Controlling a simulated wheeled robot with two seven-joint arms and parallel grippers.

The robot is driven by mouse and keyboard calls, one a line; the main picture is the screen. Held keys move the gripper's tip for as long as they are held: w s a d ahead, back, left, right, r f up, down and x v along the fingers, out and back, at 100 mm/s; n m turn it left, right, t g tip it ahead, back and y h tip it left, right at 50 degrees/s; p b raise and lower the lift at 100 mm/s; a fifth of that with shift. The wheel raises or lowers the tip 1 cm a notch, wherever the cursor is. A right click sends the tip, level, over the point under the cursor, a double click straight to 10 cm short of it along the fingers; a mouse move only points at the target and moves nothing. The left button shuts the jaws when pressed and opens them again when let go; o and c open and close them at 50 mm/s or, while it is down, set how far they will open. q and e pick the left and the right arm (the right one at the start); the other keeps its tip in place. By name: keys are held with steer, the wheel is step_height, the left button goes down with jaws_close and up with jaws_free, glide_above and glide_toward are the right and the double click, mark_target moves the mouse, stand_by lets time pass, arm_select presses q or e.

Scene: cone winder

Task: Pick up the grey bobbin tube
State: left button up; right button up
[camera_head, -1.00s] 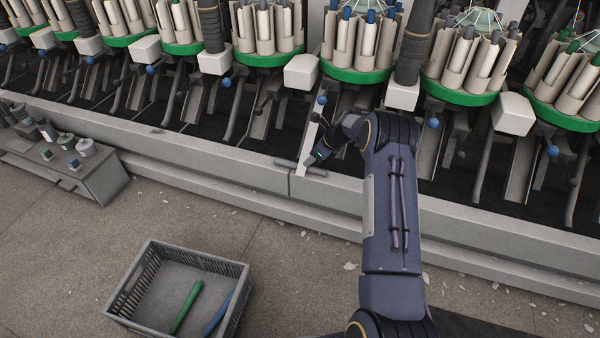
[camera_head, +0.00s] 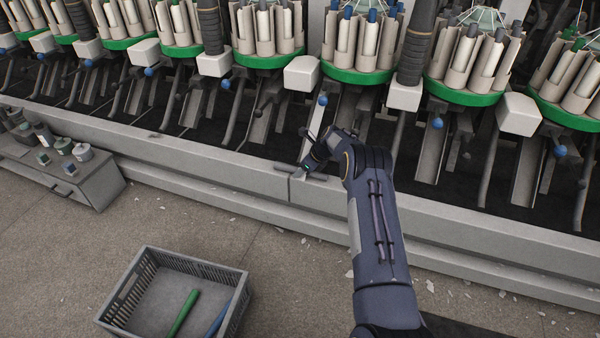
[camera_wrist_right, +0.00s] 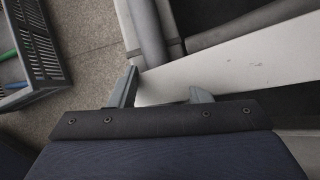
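The grey bobbin tube (camera_head: 280,167) lies along the front ledge of the machine, in the middle of the head view. A pale strip crosses it, and the tube's right part shows beyond my gripper. In the right wrist view the tube (camera_wrist_right: 148,35) lies above the fingers and disappears at the edge of the pale strip. My right gripper (camera_head: 306,168) is low over the ledge, close to the tube. In the right wrist view its two fingers (camera_wrist_right: 164,93) stand apart, with the pale strip showing between them and no tube visibly held. My left gripper is out of view.
The pale strip (camera_wrist_right: 235,60) slopes down from the machine to the ledge (camera_head: 210,158). A grey crate (camera_head: 122,290) with a green and a blue tube stands on the floor. A low grey box (camera_head: 97,188) with small items is at left. Winder heads line the back.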

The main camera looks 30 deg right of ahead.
jaws_close()
